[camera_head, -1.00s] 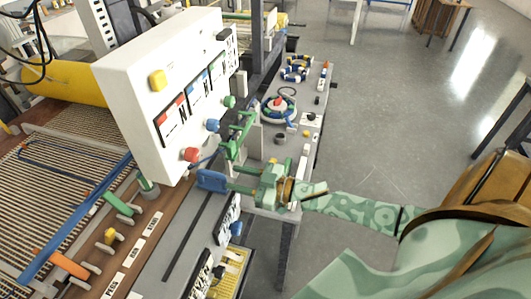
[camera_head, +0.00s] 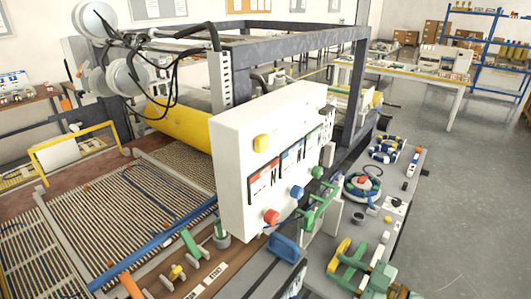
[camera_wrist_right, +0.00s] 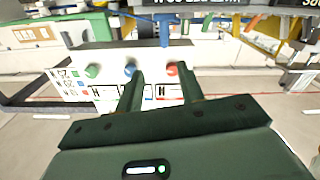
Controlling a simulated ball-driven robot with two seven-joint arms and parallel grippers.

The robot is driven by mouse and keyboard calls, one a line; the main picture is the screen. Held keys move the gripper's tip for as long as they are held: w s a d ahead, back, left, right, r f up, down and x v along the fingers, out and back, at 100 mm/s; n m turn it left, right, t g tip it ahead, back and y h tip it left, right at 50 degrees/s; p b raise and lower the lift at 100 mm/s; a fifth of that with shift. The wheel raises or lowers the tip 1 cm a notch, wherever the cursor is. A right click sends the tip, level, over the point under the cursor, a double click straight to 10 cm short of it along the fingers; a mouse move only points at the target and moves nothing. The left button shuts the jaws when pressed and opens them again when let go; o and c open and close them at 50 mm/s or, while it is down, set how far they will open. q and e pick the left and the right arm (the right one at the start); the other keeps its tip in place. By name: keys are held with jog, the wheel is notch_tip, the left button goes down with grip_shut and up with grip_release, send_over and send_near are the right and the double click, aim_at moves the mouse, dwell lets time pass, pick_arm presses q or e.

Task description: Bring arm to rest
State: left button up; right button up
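My right gripper (camera_head: 342,262) is green and shows at the bottom right of the head view, above the grey side table. In the right wrist view its two fingers (camera_wrist_right: 160,90) stand apart with nothing between them. It is to the right of the blue handle (camera_head: 284,246), apart from it. The white control panel (camera_head: 235,180) has a yellow button and red, blue and green knobs. The panel also shows upside down beyond the fingers in the right wrist view (camera_wrist_right: 110,58). My left gripper is not in view.
The grey side table (camera_head: 405,185) holds coiled rings (camera_head: 386,149) and small parts. A green lever (camera_head: 318,208) sticks out near the panel. The machine's slatted bed (camera_head: 100,215) and yellow roller (camera_head: 180,122) are at left. Grey floor (camera_head: 470,200) is clear at right.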

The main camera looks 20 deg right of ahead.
jog(key=s+a+f+m+g+h, duration=0.1)
jog(key=s+a+f+m+h, duration=0.15)
jog(key=h, duration=0.75)
jog(key=s+d+r+g+h, duration=0.1)
jog(key=s+d+g+h, duration=0.1)
jog(key=s+g+h, duration=0.45)
jog(key=s+a+f+g+y+b, duration=0.1)
jog(key=s+f+b, duration=0.1)
jog(key=f, duration=0.8)
jog(key=s+a+f+g+y+b, duration=0.1)
jog(key=s+a+f+y+b, duration=0.1)
jog(key=f, duration=0.9)
jog(key=s+a+f+g+y+b, duration=0.1)
jog(key=s+f, duration=0.2)
jog(key=f, duration=0.7)
jog(key=s+f+m+g+y+b, duration=0.2)
jog(key=s+f+b, duration=0.3)
jog(key=s+f, duration=1.5)
jog(key=shift+f+m+g, duration=0.55)
jog(key=shift+f+m, duration=0.1)
jog(key=shift+f, duration=0.05)
jog(key=shift+a, duration=0.1)
